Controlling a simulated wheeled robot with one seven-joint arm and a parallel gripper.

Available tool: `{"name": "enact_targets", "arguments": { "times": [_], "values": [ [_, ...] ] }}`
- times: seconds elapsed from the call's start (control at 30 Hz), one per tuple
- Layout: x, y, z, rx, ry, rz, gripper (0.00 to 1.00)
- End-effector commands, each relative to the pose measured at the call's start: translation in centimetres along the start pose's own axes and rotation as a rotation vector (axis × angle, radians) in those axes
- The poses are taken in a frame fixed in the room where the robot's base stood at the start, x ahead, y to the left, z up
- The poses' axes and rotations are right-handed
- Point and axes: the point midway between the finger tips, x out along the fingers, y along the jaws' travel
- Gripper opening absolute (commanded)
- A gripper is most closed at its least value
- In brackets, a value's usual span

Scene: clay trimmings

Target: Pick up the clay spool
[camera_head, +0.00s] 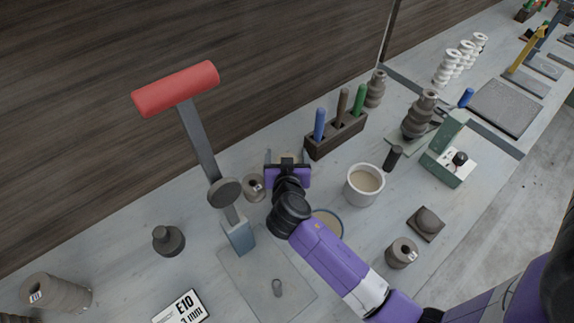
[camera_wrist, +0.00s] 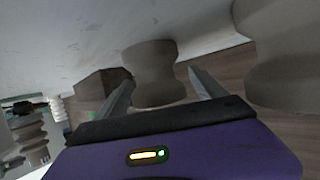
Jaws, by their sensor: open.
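A pale grey-brown clay spool (camera_wrist: 153,62) with a narrow waist shows in the wrist view, ahead of my gripper (camera_wrist: 162,76) and between the lines of its two fingers. The fingers are apart with nothing gripped; I cannot tell whether the spool's near end lies between the tips. In the head view my gripper (camera_head: 287,158) is low over the table, fingers pointing toward the back wall, and I cannot make out that spool there. Another spool-like piece (camera_head: 253,187) sits just left of my gripper. A large similar piece (camera_wrist: 285,50) fills the wrist view's right side.
A dark holder (camera_head: 336,136) with coloured handles stands right of my gripper. A red-topped upright tool (camera_head: 198,140) stands left. A white cup (camera_head: 364,185) and another clay spool-like piece (camera_head: 401,252) are to the right. The wooden wall (camera_head: 150,170) closes the back.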

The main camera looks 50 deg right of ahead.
Motion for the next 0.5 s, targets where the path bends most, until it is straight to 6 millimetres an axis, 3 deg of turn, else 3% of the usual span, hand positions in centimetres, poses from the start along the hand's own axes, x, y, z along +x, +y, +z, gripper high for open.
{"name": "enact_targets", "arguments": {
  "times": [0.17,0.5],
  "values": [
    [0.00,0.01,0.03,0.000,0.000,0.000,0.79],
    [-0.03,0.01,0.05,-0.001,0.000,0.000,0.13]
  ]
}}
